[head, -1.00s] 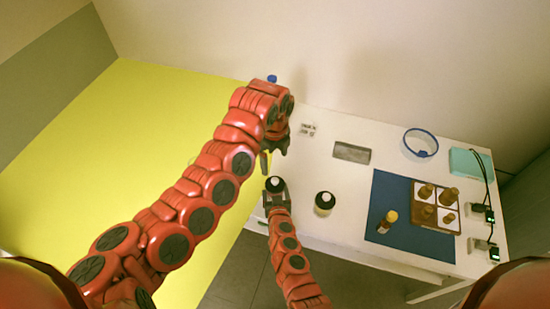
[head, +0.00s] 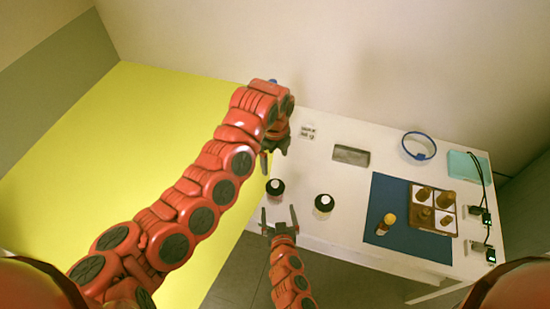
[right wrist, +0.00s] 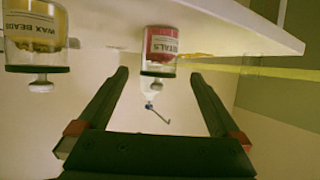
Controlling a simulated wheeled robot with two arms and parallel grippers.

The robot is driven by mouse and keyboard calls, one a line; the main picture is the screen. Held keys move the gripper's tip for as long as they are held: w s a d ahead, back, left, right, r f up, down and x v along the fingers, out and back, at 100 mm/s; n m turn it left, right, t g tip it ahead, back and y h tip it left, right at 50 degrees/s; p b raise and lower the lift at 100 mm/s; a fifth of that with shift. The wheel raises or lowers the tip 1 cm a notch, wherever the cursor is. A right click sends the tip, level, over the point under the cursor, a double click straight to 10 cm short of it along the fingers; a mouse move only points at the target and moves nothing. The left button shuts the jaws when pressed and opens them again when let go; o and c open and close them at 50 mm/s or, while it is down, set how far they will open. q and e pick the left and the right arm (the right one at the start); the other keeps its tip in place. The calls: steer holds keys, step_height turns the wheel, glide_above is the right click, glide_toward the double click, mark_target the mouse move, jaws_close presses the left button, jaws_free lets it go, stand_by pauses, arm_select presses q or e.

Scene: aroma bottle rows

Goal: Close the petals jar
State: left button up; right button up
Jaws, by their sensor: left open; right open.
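The petals jar (head: 275,187) stands upright near the table's left end, with a dark rim and a pale top. In the right wrist view, which is upside down, its red label (right wrist: 161,42) shows, with a pale knob at its top; the lid appears to be on. My right gripper (head: 280,212) is open and empty, just in front of the jar and apart from it. Its fingers (right wrist: 158,95) show in the wrist view. My left gripper (head: 272,160) is open above and behind the jar, partly hidden by its arm.
The wax beads jar (head: 324,204) stands to the right; its label also shows in the right wrist view (right wrist: 35,22). Farther right are a blue mat (head: 385,190), an amber bottle (head: 386,223), a brown tray (head: 432,229) with bottles, and a blue ring (head: 419,145).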

steer(key=b+v, duration=0.1)
steer(key=v, duration=0.5)
steer(key=shift+s, duration=0.3)
steer(key=shift+r, duration=0.1)
